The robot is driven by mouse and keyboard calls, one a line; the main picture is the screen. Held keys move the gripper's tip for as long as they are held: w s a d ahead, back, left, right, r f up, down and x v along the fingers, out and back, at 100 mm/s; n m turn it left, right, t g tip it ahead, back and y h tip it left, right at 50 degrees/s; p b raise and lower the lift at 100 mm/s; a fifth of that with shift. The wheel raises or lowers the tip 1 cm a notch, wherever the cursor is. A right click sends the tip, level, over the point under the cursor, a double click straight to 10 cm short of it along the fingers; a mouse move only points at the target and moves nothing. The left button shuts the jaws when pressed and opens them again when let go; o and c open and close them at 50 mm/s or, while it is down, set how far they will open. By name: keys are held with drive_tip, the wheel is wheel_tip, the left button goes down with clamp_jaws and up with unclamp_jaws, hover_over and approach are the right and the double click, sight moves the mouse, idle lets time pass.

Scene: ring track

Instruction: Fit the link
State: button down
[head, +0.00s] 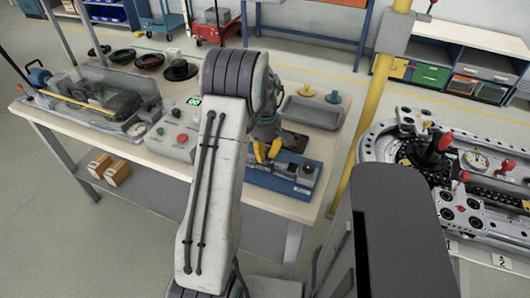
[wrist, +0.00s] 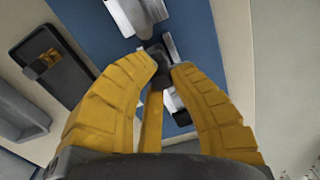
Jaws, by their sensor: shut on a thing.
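My gripper (head: 266,155), with yellow fingers, is over the left end of the blue fixture plate (head: 262,181) at the bench's front right. In the wrist view its fingertips (wrist: 160,68) are closed around a small dark part (wrist: 155,50), which may be the link; the fingers hide most of it. The blue plate (wrist: 205,60) lies below, with bright metal pieces (wrist: 168,100) beside and behind the fingers. I cannot tell whether the held part touches the fixture. The fixture's grey block with a dark knob (head: 308,170) stands to the right of my gripper.
A black tray with a small brass-coloured piece (wrist: 50,58) lies beside the plate. A grey bin (head: 312,112) is behind. A control box (head: 172,136) with a green display stands left of my arm. A yellow post (head: 372,110) and the ring track (head: 455,165) are right.

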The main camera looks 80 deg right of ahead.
sight(265, 153)
drive_tip(key=shift+f+b, duration=0.55)
drive_tip(key=shift+f, duration=0.25)
drive_tip(key=c, duration=1.2)
unclamp_jaws()
drive_tip(key=shift+o, duration=0.2)
wheel_tip(265, 153, up, 12)
idle(0.4)
